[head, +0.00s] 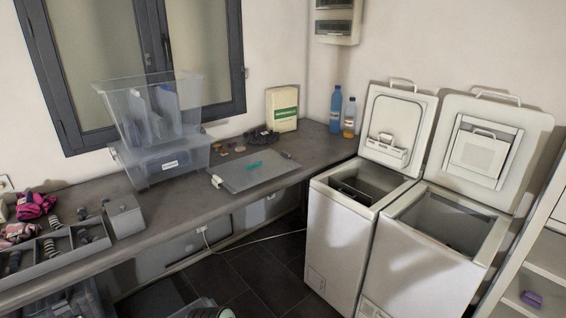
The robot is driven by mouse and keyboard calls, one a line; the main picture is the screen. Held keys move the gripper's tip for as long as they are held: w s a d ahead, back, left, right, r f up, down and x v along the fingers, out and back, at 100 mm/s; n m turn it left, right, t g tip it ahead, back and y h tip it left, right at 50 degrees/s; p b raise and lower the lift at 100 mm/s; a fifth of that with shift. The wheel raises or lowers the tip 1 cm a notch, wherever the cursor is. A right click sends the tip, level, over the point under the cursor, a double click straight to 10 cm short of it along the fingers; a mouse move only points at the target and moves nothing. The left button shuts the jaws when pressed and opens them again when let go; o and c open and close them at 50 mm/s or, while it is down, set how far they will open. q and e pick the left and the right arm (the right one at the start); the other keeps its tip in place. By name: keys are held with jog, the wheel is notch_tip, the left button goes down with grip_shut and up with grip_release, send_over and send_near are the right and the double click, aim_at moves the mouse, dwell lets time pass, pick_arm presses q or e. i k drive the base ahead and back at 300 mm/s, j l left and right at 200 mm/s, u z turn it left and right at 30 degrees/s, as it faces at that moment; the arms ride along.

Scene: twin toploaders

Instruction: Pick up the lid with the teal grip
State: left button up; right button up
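The lid (240,178) is a flat grey translucent rectangle lying on the grey counter. A small teal grip (254,165) sits near its middle. A small white piece (216,181) is at the lid's left front corner, by the counter's front edge; I cannot tell whether it belongs to the lid. Neither of my grippers shows in the head view.
Clear stacked bins (170,165) stand left of the lid. Small dark items and a white-green box (282,108) are behind it. Two bottles (336,108) stand in the corner. Two open toploaders (340,235) stand at right. A grey divided tray (60,255) is at left.

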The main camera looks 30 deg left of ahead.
aim_at(238, 175)
jog(key=i+u, duration=0.45)
jog(key=i, duration=0.25)
jog(key=i+l+u, duration=0.2)
jog(key=i+u, duration=0.3)
jog(key=i, duration=0.15)
